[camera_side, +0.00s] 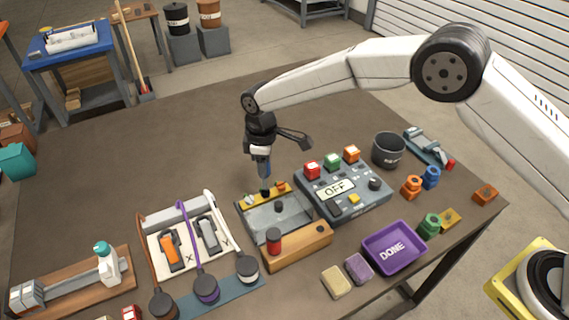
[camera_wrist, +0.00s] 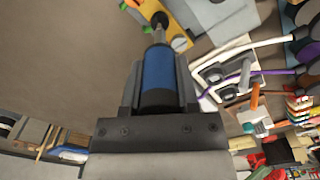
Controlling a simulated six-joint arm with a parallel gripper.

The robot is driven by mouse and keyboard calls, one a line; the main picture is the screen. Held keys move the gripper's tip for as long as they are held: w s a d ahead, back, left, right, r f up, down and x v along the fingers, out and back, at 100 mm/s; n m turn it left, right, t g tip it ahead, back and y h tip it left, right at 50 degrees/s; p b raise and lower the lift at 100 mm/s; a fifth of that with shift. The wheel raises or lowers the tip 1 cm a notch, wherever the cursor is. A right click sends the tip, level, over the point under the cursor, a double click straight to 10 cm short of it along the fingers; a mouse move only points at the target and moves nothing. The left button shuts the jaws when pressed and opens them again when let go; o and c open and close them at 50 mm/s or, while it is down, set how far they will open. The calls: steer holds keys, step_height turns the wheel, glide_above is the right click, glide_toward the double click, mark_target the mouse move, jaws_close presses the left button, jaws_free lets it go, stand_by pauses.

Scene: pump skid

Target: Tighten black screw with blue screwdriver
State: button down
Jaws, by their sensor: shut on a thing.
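My gripper (camera_side: 261,152) points down over the back left part of a tray-like unit on the table. It is shut on the blue screwdriver (camera_wrist: 157,75), whose blue handle sits between the fingers in the wrist view (camera_wrist: 158,95). The screwdriver (camera_side: 264,169) hangs tip down in the side view. Its metal tip is over a yellow strip (camera_wrist: 183,40). A dark round piece, which looks like the black screw (camera_wrist: 160,19), is at the tip. I cannot tell whether the tip touches or sits in it.
A control panel reading OFF (camera_side: 372,199) with coloured buttons stands just right of the gripper. A black bin (camera_side: 388,150) and purple DONE tray (camera_side: 368,260) are farther right. Ladle-like tools (camera_side: 204,285) lie front left. The table's back left is clear.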

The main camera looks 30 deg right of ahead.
steer(key=shift+f, duration=0.8)
stand_by(1.2)
